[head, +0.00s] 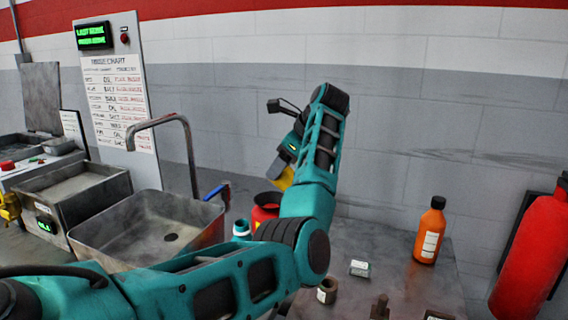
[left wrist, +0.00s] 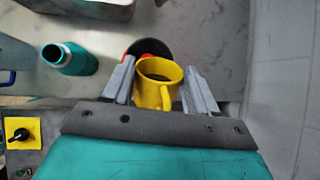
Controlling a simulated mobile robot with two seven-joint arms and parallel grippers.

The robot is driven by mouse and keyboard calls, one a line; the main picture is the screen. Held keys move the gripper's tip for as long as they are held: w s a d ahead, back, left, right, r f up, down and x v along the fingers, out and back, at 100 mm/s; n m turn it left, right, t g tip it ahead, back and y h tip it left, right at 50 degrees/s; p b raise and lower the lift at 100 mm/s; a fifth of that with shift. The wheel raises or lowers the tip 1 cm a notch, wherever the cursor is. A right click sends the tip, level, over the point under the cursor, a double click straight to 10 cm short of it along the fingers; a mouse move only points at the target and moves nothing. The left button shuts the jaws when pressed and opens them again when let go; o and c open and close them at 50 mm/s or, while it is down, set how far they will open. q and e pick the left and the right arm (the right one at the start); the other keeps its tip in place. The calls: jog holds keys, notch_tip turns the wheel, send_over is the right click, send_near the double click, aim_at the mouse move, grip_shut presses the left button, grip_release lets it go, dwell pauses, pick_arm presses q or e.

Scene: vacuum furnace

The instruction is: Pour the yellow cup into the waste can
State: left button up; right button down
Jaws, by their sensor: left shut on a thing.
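My left gripper (head: 286,160) is raised at the middle of the head view, shut on the yellow cup (head: 283,179). In the left wrist view the yellow cup (left wrist: 168,94) sits between the two grey fingers, its handle toward the camera and its inside dark. Whether it holds liquid I cannot tell. The red waste can (head: 262,214) stands below the cup, partly hidden by my left arm. In the left wrist view the can's red rim (left wrist: 133,49) and dark opening show just beyond the cup. My right gripper is not in view.
A teal bottle (head: 241,229) stands left of the can, beside a metal sink (head: 140,228) with a tall faucet (head: 188,150). An orange bottle (head: 430,232) and small blocks are on the grey table. A red extinguisher (head: 532,245) is at far right.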

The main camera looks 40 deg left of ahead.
pick_arm(q)
jog(key=shift+s+a+r+t+h+p, duration=0.1)
jog(key=shift+a+r+t+h+p, duration=0.2)
jog(key=shift+h+p, duration=0.35)
jog(key=shift+s+a+r+t+h+p, duration=0.1)
jog(key=shift+a+r+t+h+p, duration=0.15)
jog(key=shift+h, duration=0.6)
jog(key=shift+s+a+t+h, duration=0.2)
jog(key=shift+a+h, duration=0.35)
jog(key=shift+h, duration=0.65)
